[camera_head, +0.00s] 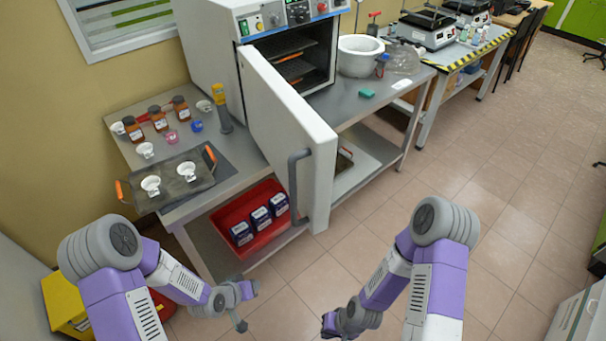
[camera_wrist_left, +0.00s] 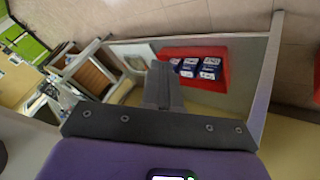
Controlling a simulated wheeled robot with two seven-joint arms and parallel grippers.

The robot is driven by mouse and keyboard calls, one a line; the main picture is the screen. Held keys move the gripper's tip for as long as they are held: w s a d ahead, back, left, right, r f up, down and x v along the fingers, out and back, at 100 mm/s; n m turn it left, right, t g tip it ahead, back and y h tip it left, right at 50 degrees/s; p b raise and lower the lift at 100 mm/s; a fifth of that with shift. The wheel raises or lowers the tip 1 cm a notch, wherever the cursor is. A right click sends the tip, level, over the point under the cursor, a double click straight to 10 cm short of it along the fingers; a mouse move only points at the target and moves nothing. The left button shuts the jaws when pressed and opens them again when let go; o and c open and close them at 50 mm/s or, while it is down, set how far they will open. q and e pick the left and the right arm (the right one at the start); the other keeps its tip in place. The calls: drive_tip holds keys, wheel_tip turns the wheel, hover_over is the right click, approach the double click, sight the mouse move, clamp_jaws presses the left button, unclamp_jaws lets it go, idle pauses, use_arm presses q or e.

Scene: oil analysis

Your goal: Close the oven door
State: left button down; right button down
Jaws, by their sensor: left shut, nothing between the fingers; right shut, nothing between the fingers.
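The oven (camera_head: 206,47) stands on the metal bench at the back, its dark chamber with shelves open to view. Its white oven door (camera_head: 285,120) stands wide open, swung out toward me, with a grey vertical handle (camera_head: 295,185) near its free edge. My left gripper (camera_head: 242,322) is low in front of the bench, to the left of the handle and apart from the door. It is shut and empty; its shut fingers also show in the left wrist view (camera_wrist_left: 162,85). My right gripper (camera_head: 328,326) is shut and empty, low over the floor in front of the door.
A tray (camera_head: 205,178) with small white cups sits on the bench left of the door, near brown bottles (camera_head: 157,118). A red bin (camera_head: 225,222) with blue-white boxes is on the lower shelf. A white pot (camera_head: 358,56) stands right of the oven.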

sight(304, 173)
use_arm(q)
drive_tip(key=w+r+m+t+h+p, duration=0.1)
drive_tip(key=w+r+m+t+h, duration=0.25)
drive_tip(key=w+r, duration=0.75)
drive_tip(key=s+r+m+g+h+p, duration=0.15)
drive_tip(key=r+m+h, duration=0.3)
drive_tip(key=r, duration=0.75)
drive_tip(key=s+r+m+g+h, duration=0.1)
drive_tip(key=s+r+m+h, duration=0.4)
drive_tip(key=r, duration=0.6)
drive_tip(key=shift+m+y, duration=0.7)
drive_tip(key=x, duration=0.5)
drive_tip(key=b+x, duration=0.1)
drive_tip(key=x, duration=0.4)
drive_tip(key=w+b+x, duration=0.1)
drive_tip(key=x, duration=0.4)
drive_tip(key=shift+a+r, duration=0.15)
